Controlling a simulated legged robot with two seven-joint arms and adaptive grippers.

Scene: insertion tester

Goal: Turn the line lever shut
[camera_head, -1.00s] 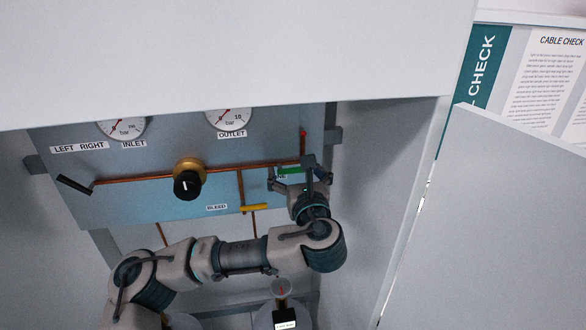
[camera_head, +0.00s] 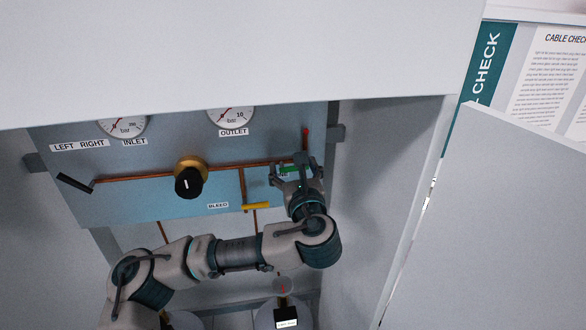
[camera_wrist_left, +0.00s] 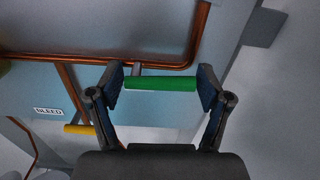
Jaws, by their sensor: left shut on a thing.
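The line lever is a green bar (camera_wrist_left: 160,83) on the copper pipe at the right of the panel. It lies roughly level in the left wrist view, and it also shows in the head view (camera_head: 290,169), partly covered. My left gripper (camera_wrist_left: 161,84) is shut on the green lever, with one fingertip at each end of the bar. In the head view the left gripper (camera_head: 291,172) reaches up to the panel's right side. The lever's label is mostly hidden behind the gripper. My right gripper is not in view.
A yellow bleed lever (camera_head: 256,206) sits just left of and below my gripper. A black knob (camera_head: 188,183), a black lever (camera_head: 75,183) and two gauges are farther left and above. A cabinet wall (camera_head: 375,180) stands close on the right.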

